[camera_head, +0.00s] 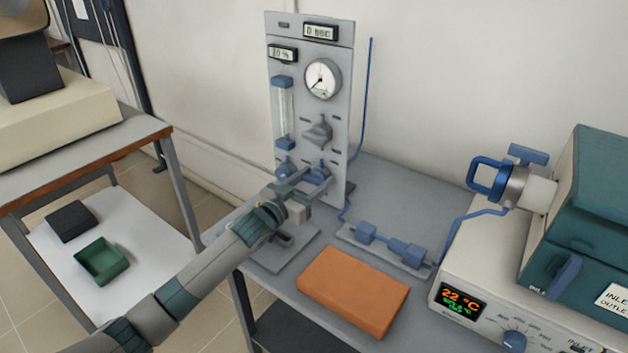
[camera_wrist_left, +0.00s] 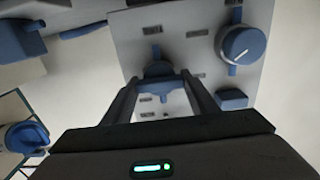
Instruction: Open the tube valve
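My left gripper (camera_head: 313,177) reaches the lower part of the upright grey gas panel (camera_head: 335,115). Its fingers stand apart, one on each side of the right one of two blue knobs low on the panel. In the left wrist view that blue knob (camera_wrist_left: 160,92) shows between the fingers (camera_wrist_left: 163,78); no firm contact can be seen. The other blue knob (camera_head: 284,168) is just left of the gripper, and a round blue knob with a white pointer (camera_wrist_left: 241,44) shows in the wrist view. My right gripper is out of view.
A blue-handled fitting (camera_head: 489,178) sits on the side of the teal furnace (camera_head: 588,215) at right. Blue tubing and small blue blocks (camera_head: 407,254) lie on the bench. An orange brick (camera_head: 352,290) lies in front. A side table (camera_head: 75,158) stands left across a gap.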

